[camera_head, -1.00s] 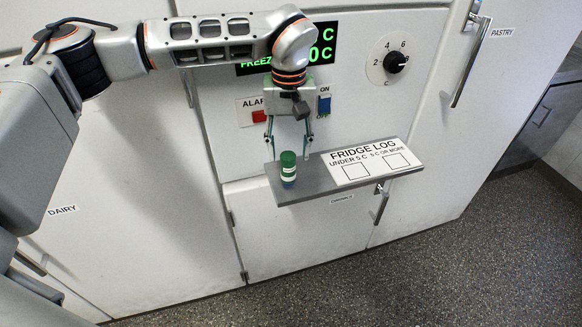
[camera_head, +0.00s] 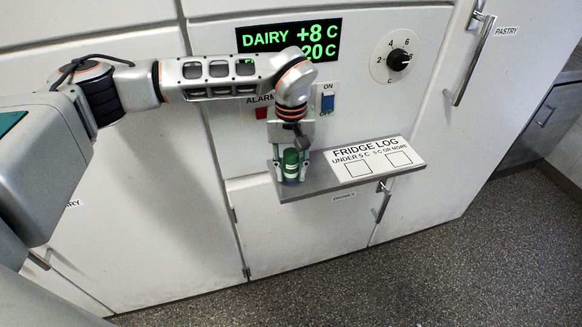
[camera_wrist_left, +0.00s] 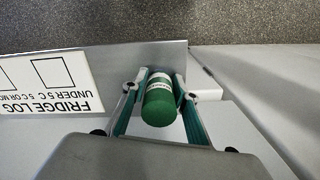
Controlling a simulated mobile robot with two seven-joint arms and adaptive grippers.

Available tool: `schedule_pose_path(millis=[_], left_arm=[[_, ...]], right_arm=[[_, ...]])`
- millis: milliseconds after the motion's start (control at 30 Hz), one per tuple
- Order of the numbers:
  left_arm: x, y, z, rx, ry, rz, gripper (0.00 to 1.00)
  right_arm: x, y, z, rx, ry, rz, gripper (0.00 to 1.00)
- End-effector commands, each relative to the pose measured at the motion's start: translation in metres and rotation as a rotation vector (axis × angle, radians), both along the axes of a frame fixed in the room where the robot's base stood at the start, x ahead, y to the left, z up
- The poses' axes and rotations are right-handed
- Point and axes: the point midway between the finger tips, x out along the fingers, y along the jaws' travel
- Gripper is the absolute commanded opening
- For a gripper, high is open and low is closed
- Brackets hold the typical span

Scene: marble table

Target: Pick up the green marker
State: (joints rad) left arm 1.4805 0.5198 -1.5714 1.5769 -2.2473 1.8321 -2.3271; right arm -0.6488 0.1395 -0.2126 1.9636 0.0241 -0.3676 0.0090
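The green marker (camera_head: 291,166) is a short upright cylinder with a dark green cap and a pale label band. It stands at the left end of the grey shelf (camera_head: 318,186). My left gripper (camera_head: 291,174) is down over it, pointing at the shelf, with one finger on each side. In the left wrist view the green cap (camera_wrist_left: 160,106) lies between the two fingers (camera_wrist_left: 160,84), and I see no clear gap beside it. The fingers look shut on it. The marker's base is partly hidden. My right gripper is in neither view.
A white "FRIDGE LOG" card (camera_head: 371,161) with two boxes lies on the shelf right of the marker. Behind are a green-lettered display (camera_head: 262,40), a blue switch (camera_head: 327,103), a red alarm button (camera_head: 262,113) and a black dial (camera_head: 398,60). A door handle (camera_head: 385,200) sits below the shelf.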

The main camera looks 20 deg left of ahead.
Motion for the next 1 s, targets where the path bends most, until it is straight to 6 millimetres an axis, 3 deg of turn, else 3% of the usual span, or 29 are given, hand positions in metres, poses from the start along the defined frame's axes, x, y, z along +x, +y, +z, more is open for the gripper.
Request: schedule_pose_path(millis=[33, 67, 567, 767, 1000], left_arm=[[0.000, 0.000, 0.000, 0.000, 0.000, 0.000, 0.11], [0.000, 0.000, 0.000, 0.000, 0.000, 0.000, 0.03], [0.001, 0.000, 0.009, 0.001, -0.002, 0.000, 0.04], [0.002, 0.000, 0.039, 0.000, -0.006, -0.001, 0.04], [0.002, 0.000, 0.103, 0.001, -0.008, 0.000, 0.04]], right_arm=[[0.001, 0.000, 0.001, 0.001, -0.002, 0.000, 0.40], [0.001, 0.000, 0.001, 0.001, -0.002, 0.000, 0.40], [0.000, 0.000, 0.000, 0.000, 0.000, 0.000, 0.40], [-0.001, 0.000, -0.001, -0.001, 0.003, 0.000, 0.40], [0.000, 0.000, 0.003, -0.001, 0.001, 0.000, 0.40]])
